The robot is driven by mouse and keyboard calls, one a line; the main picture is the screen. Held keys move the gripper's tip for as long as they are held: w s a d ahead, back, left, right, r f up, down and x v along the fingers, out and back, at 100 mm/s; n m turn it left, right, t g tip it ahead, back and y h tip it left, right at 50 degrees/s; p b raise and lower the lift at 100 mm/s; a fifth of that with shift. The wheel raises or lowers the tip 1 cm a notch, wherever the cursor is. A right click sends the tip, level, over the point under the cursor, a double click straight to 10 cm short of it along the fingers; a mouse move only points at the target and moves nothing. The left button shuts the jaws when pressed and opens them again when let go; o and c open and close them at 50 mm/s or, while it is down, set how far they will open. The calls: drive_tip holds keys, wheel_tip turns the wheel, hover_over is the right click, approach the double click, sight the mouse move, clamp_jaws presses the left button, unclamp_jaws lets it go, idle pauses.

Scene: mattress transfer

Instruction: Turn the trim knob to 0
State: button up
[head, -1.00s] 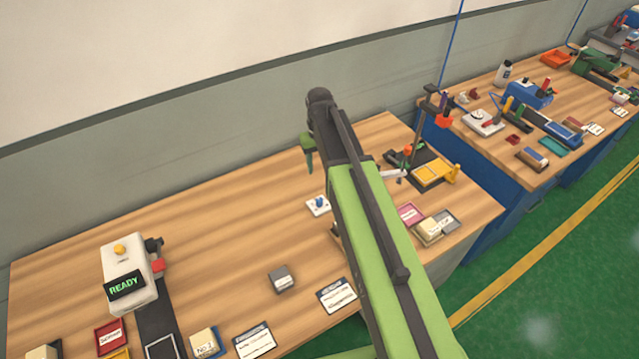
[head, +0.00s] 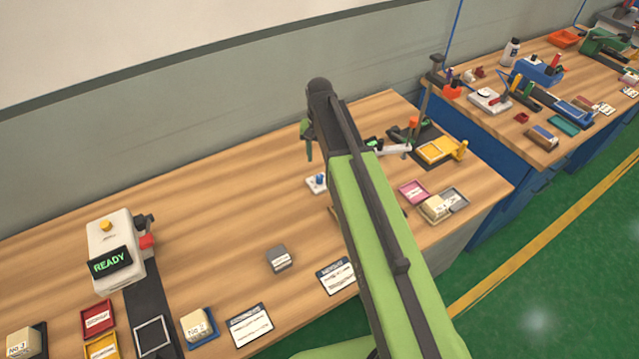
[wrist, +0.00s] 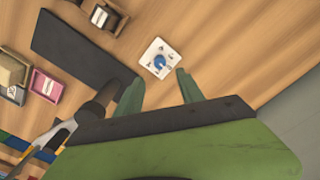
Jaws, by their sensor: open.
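The trim knob is a small blue knob (head: 320,178) on a white square plate (head: 312,187), on the wooden bench just left of my arm in the head view. In the wrist view the blue knob (wrist: 159,62) and its white plate (wrist: 169,50) lie beyond my fingertips, about midway between them. Small dark marks show on the plate but are too small to read. My gripper (wrist: 156,82) is open and empty, with its two green fingers apart. In the head view my gripper (head: 309,140) is partly hidden behind my arm.
A white READY box (head: 112,240) stands at the left. A grey block (head: 278,258) and label cards (head: 250,325) lie near the front. A dark post with a pale tool (wrist: 60,135) is close to my gripper's left in the wrist view. Bare wood surrounds the plate's right side.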

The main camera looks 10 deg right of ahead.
sight(319, 177)
wheel_tip(319, 177, down, 9)
drive_tip(key=b, duration=0.7)
drive_tip(key=shift+b, duration=0.3)
drive_tip(key=shift+r, duration=0.1)
clamp_jaws()
